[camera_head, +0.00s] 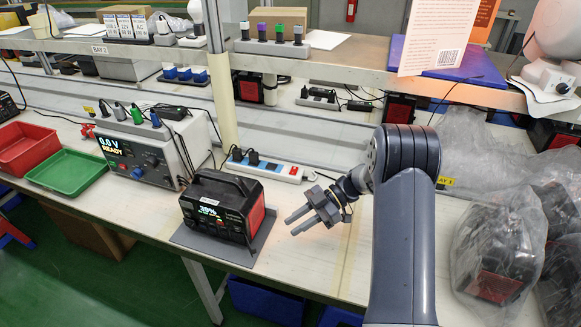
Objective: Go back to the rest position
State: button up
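My gripper (291,226) is at the end of my arm, above the bench and to the right of a black and red power station (221,205). Its two fingers point left, with a clear gap between them and nothing in the gap. The power station stands upright on a grey mat (190,238) near the bench's front edge, and its display reads 39%. My gripper is apart from it. My arm covers part of the bench on the right.
A bench power supply (150,155) reading 0.0 V, a green tray (67,172) and a red tray (25,148) are at left. A power strip (270,167) lies behind my gripper. Plastic-wrapped units (500,250) crowd the right. A shelf (300,58) runs above the bench.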

jog(key=p+x, duration=0.1)
jog(key=x, duration=0.9)
jog(key=shift+s+a+f, duration=0.1)
jog(key=shift+s+a, duration=0.05)
jog(key=shift+a, duration=0.15)
jog(key=shift+d, duration=0.1)
